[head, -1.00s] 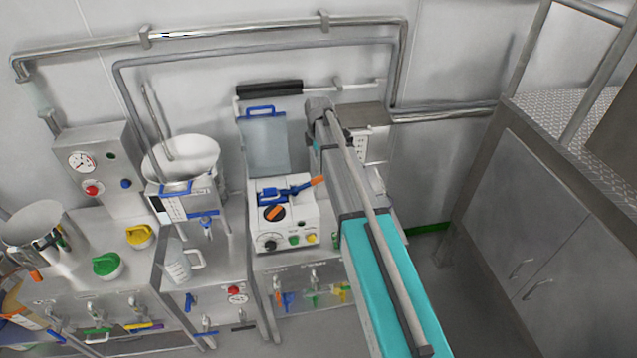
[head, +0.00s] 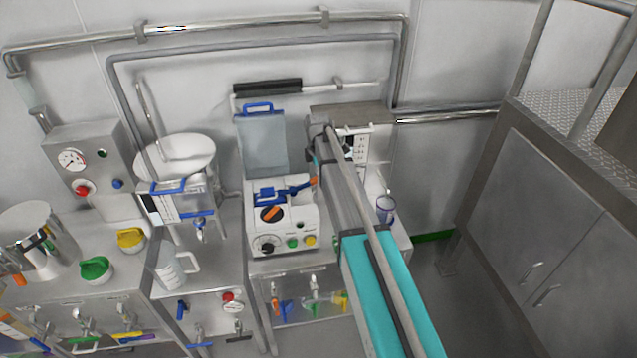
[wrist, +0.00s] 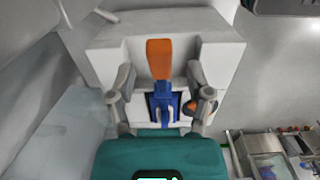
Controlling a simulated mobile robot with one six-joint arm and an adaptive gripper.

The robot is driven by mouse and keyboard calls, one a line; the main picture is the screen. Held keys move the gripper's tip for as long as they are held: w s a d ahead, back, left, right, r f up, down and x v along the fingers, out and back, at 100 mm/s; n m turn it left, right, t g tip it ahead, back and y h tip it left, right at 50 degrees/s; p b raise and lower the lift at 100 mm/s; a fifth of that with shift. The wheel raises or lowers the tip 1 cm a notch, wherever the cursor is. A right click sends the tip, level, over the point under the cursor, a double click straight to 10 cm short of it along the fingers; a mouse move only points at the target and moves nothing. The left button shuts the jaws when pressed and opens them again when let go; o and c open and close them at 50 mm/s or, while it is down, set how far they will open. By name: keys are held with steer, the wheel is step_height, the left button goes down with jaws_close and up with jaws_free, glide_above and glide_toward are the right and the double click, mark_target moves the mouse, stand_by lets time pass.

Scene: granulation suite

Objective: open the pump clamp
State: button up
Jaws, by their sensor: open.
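The white pump (head: 283,237) stands on a steel bench in the middle of the head view, with a clear guard that has a blue handle raised behind it. The pump clamp is a blue lever (head: 272,194) with an orange tip (head: 313,181), lying across the pump's top and slanting up to the right. In the wrist view, the orange tip (wrist: 159,60) and blue lever (wrist: 163,105) lie between the spread fingers of my gripper (wrist: 159,72). The fingers stand apart from the lever on both sides. In the head view my arm hides most of the gripper.
A dark orange knob (head: 270,214) sits on the pump near the lever. A wall box (head: 356,145) and a purplish cup (head: 386,208) are right of the pump.

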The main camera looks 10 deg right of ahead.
steer(key=shift+f+b, duration=0.65)
steer(key=shift+f, duration=0.25)
steer(key=shift+c, duration=0.3)
jaws_close()
